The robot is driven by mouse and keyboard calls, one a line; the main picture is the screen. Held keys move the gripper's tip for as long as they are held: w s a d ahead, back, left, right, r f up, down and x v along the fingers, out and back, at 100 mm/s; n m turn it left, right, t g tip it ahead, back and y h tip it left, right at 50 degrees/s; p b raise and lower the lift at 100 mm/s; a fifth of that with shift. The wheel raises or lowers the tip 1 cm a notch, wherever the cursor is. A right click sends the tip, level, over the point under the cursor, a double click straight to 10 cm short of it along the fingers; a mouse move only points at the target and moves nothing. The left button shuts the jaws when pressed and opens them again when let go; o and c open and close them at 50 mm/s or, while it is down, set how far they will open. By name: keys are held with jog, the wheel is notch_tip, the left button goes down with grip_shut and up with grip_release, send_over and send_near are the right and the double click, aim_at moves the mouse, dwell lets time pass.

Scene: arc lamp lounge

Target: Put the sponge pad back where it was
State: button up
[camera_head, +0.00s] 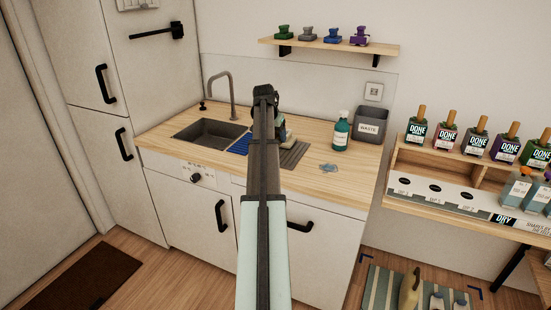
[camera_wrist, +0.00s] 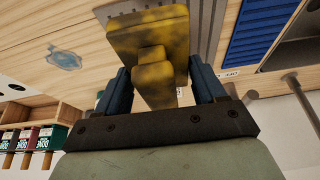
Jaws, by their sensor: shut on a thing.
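The yellow sponge pad (camera_wrist: 130,38), darkly blotched with a raised grip block, sits between the two blue fingers of my gripper (camera_wrist: 162,82) in the wrist view. The fingers are shut on the grip block. The pad is over or near the grey ribbed mat (camera_head: 295,156) on the wooden counter. I cannot tell whether it touches the mat. A blue ribbed mat (camera_head: 238,146) lies left of the grey one.
The sink (camera_head: 210,133) with a tall tap (camera_head: 232,95) is to the left. A bluish puddle (camera_head: 329,168) lies on the counter to the right. A teal bottle (camera_head: 341,133) and a grey waste bin (camera_head: 369,127) stand behind it.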

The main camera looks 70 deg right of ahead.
jog(key=shift+m+g, duration=0.3)
jog(key=shift+m, duration=0.5)
jog(key=d, duration=0.1)
jog(key=w+d, duration=0.1)
jog(key=d+r, duration=0.1)
jog(key=d, duration=0.1)
jog(key=shift+w+d+r, duration=0.1)
jog(key=shift+w, duration=0.05)
jog(key=shift+d+m, duration=0.1)
jog(key=shift+m, duration=0.4)
jog(key=shift+s+m+g, duration=0.2)
jog(key=shift+m+g, duration=0.3)
jog(key=shift+m, duration=0.2)
jog(key=shift+f, duration=4.95)
jog(key=shift+f, duration=0.1)
jog(key=o, duration=1)
jog(key=shift+y, duration=0.3)
jog(key=v, duration=1.2)
jog(key=shift+a, duration=0.25)
